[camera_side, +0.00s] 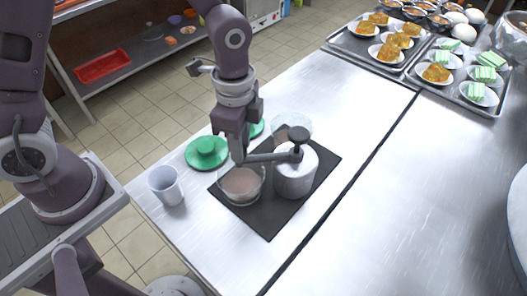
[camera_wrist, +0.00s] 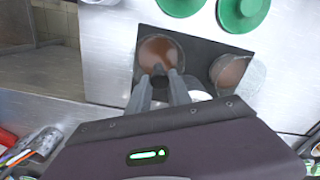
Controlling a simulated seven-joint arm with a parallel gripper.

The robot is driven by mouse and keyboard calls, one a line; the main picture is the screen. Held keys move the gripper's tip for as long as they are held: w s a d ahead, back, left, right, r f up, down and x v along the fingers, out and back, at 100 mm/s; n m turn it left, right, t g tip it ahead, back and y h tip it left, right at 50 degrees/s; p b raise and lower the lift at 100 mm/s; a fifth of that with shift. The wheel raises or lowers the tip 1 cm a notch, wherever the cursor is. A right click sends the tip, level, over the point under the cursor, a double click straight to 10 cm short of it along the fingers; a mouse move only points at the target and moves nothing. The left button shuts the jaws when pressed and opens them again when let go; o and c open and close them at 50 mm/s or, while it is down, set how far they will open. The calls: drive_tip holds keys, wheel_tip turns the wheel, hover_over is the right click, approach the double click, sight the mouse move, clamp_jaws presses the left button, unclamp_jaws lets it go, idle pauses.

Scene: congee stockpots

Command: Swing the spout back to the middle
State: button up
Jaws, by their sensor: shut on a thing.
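A white stockpot (camera_side: 295,172) with a dark grey pump head (camera_side: 298,135) stands on a black mat (camera_side: 268,224). Its dark spout (camera_side: 268,157) points left, over a clear bowl of brownish contents (camera_side: 242,186). My gripper (camera_side: 239,157) is shut on the spout near its outer end, above that bowl. A second clear bowl with brown contents (camera_side: 291,128) stands behind the pot. In the wrist view my fingers (camera_wrist: 165,72) reach over one bowl (camera_wrist: 160,50), and the other bowl (camera_wrist: 230,70) is to the right. The white pot (camera_wrist: 200,96) is mostly hidden there behind my gripper, and the spout is hard to make out.
Two green lids (camera_side: 206,153) (camera_side: 256,128) lie behind the mat. A white cup (camera_side: 166,186) stands at the left table edge. Trays of food (camera_side: 379,44) (camera_side: 470,75) sit at the far right. The steel table right of the mat is clear.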

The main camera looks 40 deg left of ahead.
drive_tip(key=w+a, duration=0.4)
drive_tip(key=w, duration=0.5)
idle(1.2)
drive_tip(key=o, duration=0.7)
drive_tip(key=shift+c, duration=0.2)
wheel_tip(320, 180, up, 7)
